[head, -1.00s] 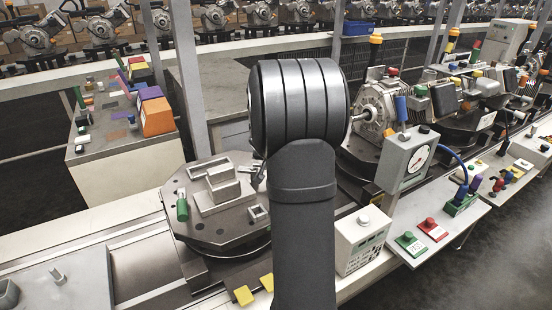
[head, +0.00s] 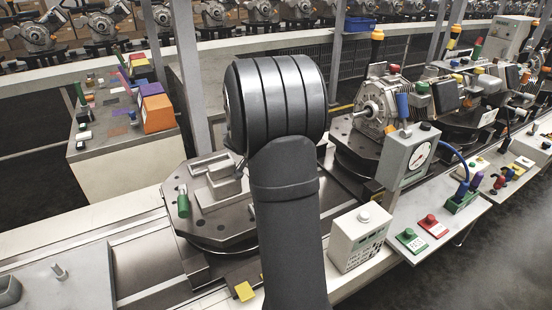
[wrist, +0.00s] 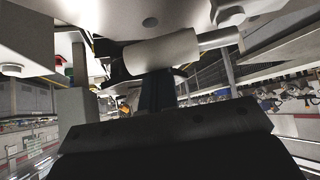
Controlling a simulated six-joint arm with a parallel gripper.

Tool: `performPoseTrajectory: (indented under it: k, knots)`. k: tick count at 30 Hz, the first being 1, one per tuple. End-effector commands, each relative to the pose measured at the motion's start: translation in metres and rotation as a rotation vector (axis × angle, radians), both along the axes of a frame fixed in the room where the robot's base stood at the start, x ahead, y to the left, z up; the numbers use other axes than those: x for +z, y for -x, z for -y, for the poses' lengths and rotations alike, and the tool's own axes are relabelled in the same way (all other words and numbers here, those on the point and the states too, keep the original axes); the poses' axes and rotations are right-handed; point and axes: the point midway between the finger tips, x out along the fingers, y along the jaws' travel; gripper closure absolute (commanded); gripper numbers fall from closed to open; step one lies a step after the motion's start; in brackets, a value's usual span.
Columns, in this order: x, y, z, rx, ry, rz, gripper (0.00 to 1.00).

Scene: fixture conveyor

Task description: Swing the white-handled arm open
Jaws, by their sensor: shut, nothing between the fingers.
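In the wrist view a white cylindrical handle (wrist: 160,52) lies sideways, with a thin metal rod (wrist: 220,38) at its right end. My gripper (wrist: 157,88) is a dark, shut pair of fingers pointing at the handle's underside in the picture. Its tips overlap the handle's lower edge; I cannot tell whether they touch it. In the head view the fixture's round turntable (head: 215,232) carries a grey block (head: 222,182). My arm covers its right part and most of my gripper, and I cannot make out the white handle there.
A green-handled part (head: 183,203) stands at the turntable's left edge. A white control box (head: 360,238) and a gauge box (head: 408,157) stand to the right of my arm. A motor (head: 380,103) stands behind. A side table (head: 110,150) with coloured blocks is at left.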

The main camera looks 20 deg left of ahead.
Motion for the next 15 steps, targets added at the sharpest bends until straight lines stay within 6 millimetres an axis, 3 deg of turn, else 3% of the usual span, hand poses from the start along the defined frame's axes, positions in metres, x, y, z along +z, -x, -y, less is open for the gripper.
performPoseTrajectory:
  k: [15]
  knots:
    - [-0.002,0.02,-0.007,-0.023,0.0,-0.004,1.0]
